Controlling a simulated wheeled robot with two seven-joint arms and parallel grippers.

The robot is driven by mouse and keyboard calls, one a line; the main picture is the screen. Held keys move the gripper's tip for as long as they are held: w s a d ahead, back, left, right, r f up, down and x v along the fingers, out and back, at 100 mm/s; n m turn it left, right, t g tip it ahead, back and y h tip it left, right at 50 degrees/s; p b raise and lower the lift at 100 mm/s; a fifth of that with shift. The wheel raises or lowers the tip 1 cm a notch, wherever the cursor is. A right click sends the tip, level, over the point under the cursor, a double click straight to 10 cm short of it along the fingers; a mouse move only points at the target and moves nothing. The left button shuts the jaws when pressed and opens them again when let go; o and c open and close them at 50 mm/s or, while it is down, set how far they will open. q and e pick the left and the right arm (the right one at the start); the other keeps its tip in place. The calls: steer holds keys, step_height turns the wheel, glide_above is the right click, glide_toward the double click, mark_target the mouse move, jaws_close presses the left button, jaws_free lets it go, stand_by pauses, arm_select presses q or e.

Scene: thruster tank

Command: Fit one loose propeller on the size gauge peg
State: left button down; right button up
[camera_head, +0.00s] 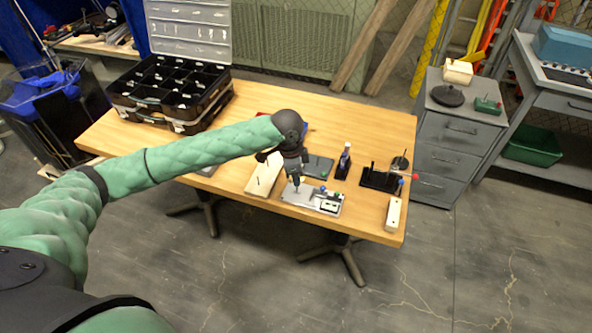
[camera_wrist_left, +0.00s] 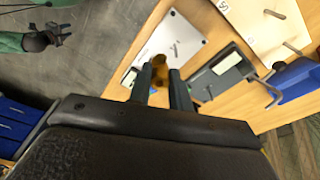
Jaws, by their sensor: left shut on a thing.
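My left gripper (camera_head: 296,186) is over the near part of the wooden table in the head view. In the left wrist view its two dark fingers (camera_wrist_left: 161,88) are shut on a small amber-brown piece (camera_wrist_left: 160,70), probably a propeller; the fingers hide part of it. Just beyond the piece lies a pale grey plate (camera_wrist_left: 185,30) with an upright metal peg (camera_wrist_left: 173,48). A pale board (camera_wrist_left: 240,12) with metal pegs and a printed number is at the upper right; I cannot tell which peg is the size gauge. My right gripper (camera_wrist_left: 50,36) is small at the upper left.
In the head view a black compartment case (camera_head: 170,88) with a raised clear lid stands at the table's back left. A dark plate (camera_head: 318,166), a black stand (camera_head: 378,181) and a white block (camera_head: 393,214) lie right of the gripper. A grey drawer cabinet (camera_head: 447,130) stands beyond the table.

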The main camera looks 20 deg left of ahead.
arm_select(q)
steer(key=shift+w+a+f+m, duration=0.1)
steer(key=shift+w+m, duration=0.2)
steer(key=shift+m, duration=0.6)
steer(key=m, duration=0.1)
steer(key=w+f+m, duration=0.1)
steer(key=m, duration=0.1)
steer(key=m+g, duration=0.1)
steer(key=m, duration=0.1)
steer(key=shift+w+a+f+p, duration=0.15)
steer(key=shift+w+f+p, duration=0.05)
steer(key=shift+w+p, duration=0.2)
steer(key=shift+w+a+f+m+b, duration=0.15)
steer(key=shift+f+m+b, duration=0.25)
steer(key=shift+m, duration=0.4)
steer(key=shift+f, duration=0.2)
steer(key=shift+w+f, duration=0.1)
steer(key=shift+f, duration=0.05)
steer(key=shift+f+b, duration=0.15)
steer(key=shift+b, duration=0.3)
arm_select(e)
steer(key=shift+s+a+r, duration=0.55)
steer(key=shift+s+a, duration=0.05)
steer(key=shift+a, duration=0.15)
arm_select(q)
steer(key=shift+p, duration=0.4)
arm_select(e)
steer(key=shift+r, duration=0.4)
